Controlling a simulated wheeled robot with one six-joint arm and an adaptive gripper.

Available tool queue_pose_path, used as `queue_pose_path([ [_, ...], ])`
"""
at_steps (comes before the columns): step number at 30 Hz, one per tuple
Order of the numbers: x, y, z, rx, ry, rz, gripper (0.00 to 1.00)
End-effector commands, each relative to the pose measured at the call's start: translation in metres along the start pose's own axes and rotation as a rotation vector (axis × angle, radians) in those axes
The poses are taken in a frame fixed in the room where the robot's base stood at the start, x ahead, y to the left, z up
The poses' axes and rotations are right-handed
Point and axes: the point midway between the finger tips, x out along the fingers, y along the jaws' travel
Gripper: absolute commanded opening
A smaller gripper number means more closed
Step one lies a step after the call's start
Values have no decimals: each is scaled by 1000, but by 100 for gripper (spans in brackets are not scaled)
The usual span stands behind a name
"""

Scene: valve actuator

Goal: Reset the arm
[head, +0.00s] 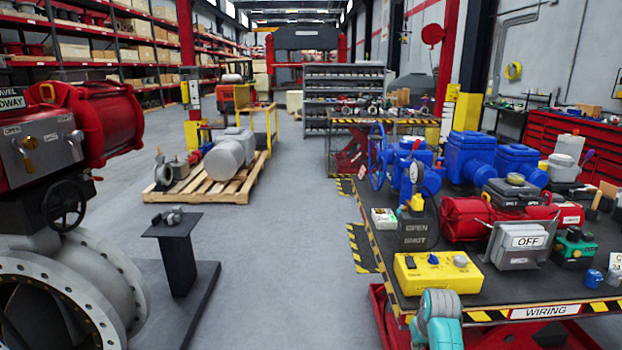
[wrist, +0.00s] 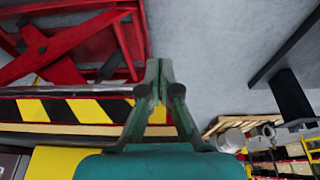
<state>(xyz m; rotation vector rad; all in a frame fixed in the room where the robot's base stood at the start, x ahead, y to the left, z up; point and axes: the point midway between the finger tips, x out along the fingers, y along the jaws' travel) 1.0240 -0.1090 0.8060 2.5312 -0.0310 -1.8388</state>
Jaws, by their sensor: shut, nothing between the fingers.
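My gripper (wrist: 160,75) shows in the wrist view with its two dark green fingers together at the tips. Nothing is between them. It is over or beside the striped edge of the wiring table (wrist: 75,110), with grey floor beyond. In the head view a teal and grey part of my arm (head: 438,322) rises at the bottom, in front of the table's near left corner. My fingers cannot be made out in that view.
The wiring table carries a yellow control box (head: 437,273), a red actuator (head: 470,217), a grey OFF box (head: 518,243) and blue valve bodies (head: 470,155). A black stand (head: 176,255) and a large flanged valve (head: 85,285) are left. Floor between is clear.

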Motion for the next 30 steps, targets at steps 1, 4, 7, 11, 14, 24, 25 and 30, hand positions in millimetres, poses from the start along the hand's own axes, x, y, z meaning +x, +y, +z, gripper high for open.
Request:
queue_pose_path([
  [1,18,-6,20,-1,14,1,0],
  [4,42,-14,49,-1,60,6,0],
  [7,63,-23,80,0,104,11,0],
  [11,83,-33,122,2,163,16,0],
  [14,94,-41,155,3,206,19,0],
  [24,100,-65,267,5,358,25,0],
  [25,98,-67,276,5,373,26,0],
  [30,81,-76,330,5,448,26,0],
])
